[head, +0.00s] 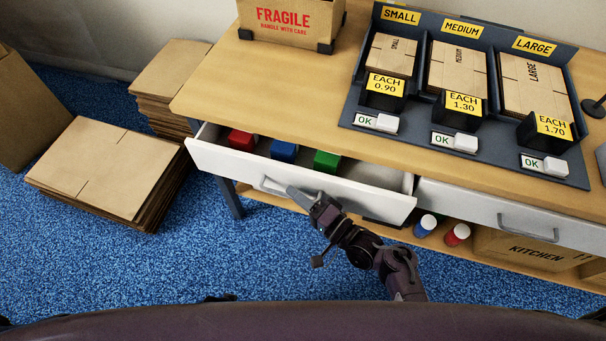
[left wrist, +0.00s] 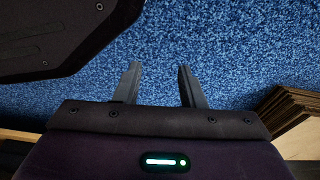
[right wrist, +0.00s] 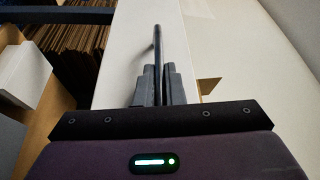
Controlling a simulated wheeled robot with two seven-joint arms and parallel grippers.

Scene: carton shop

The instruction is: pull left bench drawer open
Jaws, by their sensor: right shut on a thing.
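The left bench drawer (head: 310,185) has a white front and stands partly open, its front edge out from the bench. Inside it lie a red block (head: 241,140), a blue block (head: 284,151) and a green block (head: 327,161). My right gripper (head: 303,195) is at the drawer's grey bar handle (head: 272,186). In the right wrist view, the gripper (right wrist: 158,85) is shut on the handle (right wrist: 157,48), with the white drawer front (right wrist: 128,50) beside it. My left gripper (left wrist: 158,85) is open and empty above the blue carpet, seen in the left wrist view.
The right drawer (head: 510,215) is shut. Flat carton stacks (head: 95,165) stand on the carpet left of the bench. The wooden bench top (head: 270,100) carries a FRAGILE carton (head: 285,20) and a dark size rack (head: 400,130). Bottles (head: 456,235) and a KITCHEN carton (head: 525,250) sit below.

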